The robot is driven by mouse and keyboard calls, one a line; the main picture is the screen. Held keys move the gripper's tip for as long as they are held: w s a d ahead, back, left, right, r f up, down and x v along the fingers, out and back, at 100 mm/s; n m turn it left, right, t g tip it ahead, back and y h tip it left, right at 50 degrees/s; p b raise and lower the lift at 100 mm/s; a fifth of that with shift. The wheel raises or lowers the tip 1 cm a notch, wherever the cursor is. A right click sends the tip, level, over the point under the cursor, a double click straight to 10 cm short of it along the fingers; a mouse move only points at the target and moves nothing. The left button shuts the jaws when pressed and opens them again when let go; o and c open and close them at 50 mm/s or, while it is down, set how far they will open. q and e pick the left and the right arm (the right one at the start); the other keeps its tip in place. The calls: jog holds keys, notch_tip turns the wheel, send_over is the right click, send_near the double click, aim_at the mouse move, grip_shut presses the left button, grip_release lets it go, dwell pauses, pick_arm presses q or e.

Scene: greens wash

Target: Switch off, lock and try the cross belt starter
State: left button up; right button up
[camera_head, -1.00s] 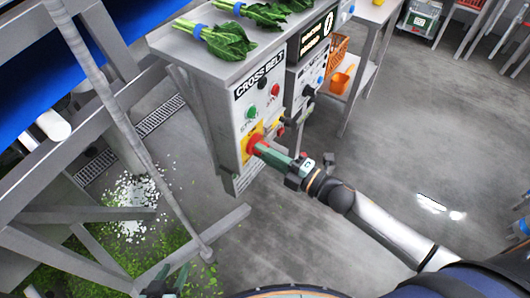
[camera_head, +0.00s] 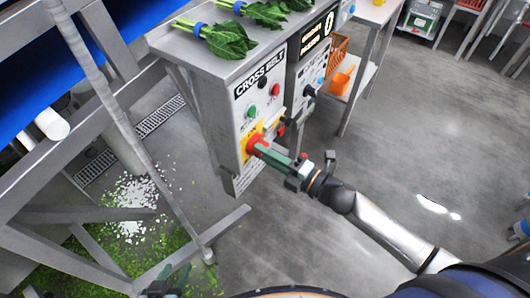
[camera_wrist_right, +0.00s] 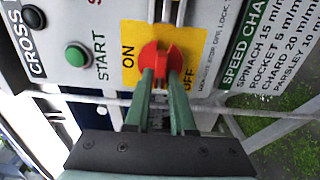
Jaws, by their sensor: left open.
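The cross belt starter (camera_head: 243,130) is a grey cabinet labelled CROSS BELT. Its red rotary switch (camera_head: 257,142) sits on a yellow plate marked ON and OFF (camera_wrist_right: 131,78). My right gripper (camera_head: 264,149) reaches it from the right. In the right wrist view its two green fingers (camera_wrist_right: 161,75) stand on either side of the red knob's grip (camera_wrist_right: 162,54) and are closed on it. The fingers partly hide the knob, so its exact setting is unclear. My left gripper (camera_head: 170,277) is open and empty at the bottom edge of the head view.
A green START button (camera_wrist_right: 76,55) is beside the plate. Leafy bunches (camera_head: 228,38) lie on the cabinet top. A neighbouring control panel (camera_head: 312,65) stands right of the starter. A steel conveyor frame (camera_head: 110,120) is at left. Open floor (camera_head: 430,130) is at right.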

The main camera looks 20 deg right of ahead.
jog(key=o, duration=0.3)
jog(key=shift+b+v, duration=0.3)
jog(key=shift+v, duration=5.95)
